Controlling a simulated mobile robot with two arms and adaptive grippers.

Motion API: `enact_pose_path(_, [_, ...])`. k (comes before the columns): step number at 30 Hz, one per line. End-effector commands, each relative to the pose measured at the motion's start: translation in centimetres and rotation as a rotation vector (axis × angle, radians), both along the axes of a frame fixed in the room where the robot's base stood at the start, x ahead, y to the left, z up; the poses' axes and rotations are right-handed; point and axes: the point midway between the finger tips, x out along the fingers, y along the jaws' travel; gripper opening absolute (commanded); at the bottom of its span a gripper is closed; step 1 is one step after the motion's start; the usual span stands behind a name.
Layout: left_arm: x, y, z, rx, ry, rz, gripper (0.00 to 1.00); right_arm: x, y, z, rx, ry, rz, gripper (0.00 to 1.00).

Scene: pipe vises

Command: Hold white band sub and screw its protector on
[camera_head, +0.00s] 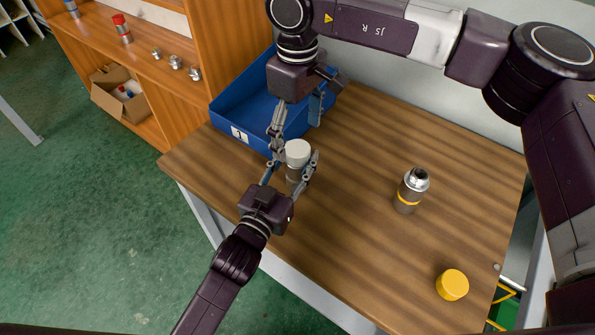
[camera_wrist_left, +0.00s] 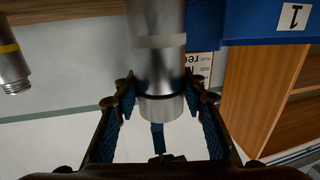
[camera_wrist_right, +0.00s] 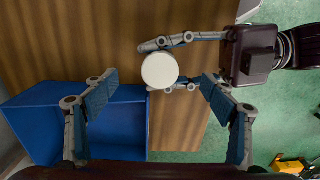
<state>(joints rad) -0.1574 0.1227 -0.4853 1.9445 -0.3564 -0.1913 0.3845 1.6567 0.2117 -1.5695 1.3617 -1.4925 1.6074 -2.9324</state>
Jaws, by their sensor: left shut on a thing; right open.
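The white band sub (camera_head: 294,178) is a grey metal cylinder standing upright in my left gripper (camera_head: 291,172), above the table's near left part. In the left wrist view the sub (camera_wrist_left: 158,65) shows a paler band, with the finger pads on both sides. The white protector (camera_head: 297,150) sits on the sub's top end; I cannot tell how far it is threaded. My right gripper (camera_head: 297,116) is open, just behind and above the protector. In the right wrist view the protector (camera_wrist_right: 160,70) is a white disc between the open fingers, apart from both.
A blue bin (camera_head: 232,117) labelled 1 stands at the table's back left, under my right gripper. A yellow-banded sub (camera_head: 408,192) stands to the right. A yellow protector (camera_head: 452,284) lies near the front right. The wooden table (camera_head: 350,250) is otherwise clear. A wooden shelf (camera_head: 180,85) stands left.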

Motion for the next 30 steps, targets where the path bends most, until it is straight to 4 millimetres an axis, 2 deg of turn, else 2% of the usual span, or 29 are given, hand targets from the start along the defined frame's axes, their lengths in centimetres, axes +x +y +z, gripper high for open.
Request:
enact_pose_path(8, [0.0,0.0,0.0,0.0,0.001,0.0,0.0,0.0,0.0,0.4,0.0,-0.001,0.0,0.77])
enact_pose_path(11, [0.0,0.0,0.0,0.0,0.001,0.0,0.0,0.1,0.1,1.7,0.001,-0.003,0.0,0.77])
enact_pose_path(21, [0.0,0.0,0.0,0.0,0.001,0.0,0.0,0.1,0.0,8.7,0.001,-0.003,-0.001,0.77])
enact_pose_path(25, [0.0,0.0,0.0,0.0,0.001,0.0,0.0,0.1,0.1,10.7,0.001,-0.002,0.0,0.77])
enact_pose_path(30, [0.0,0.0,0.0,0.0,0.001,0.0,0.0,0.0,0.0,11.8,0.0,0.0,0.0,0.77])
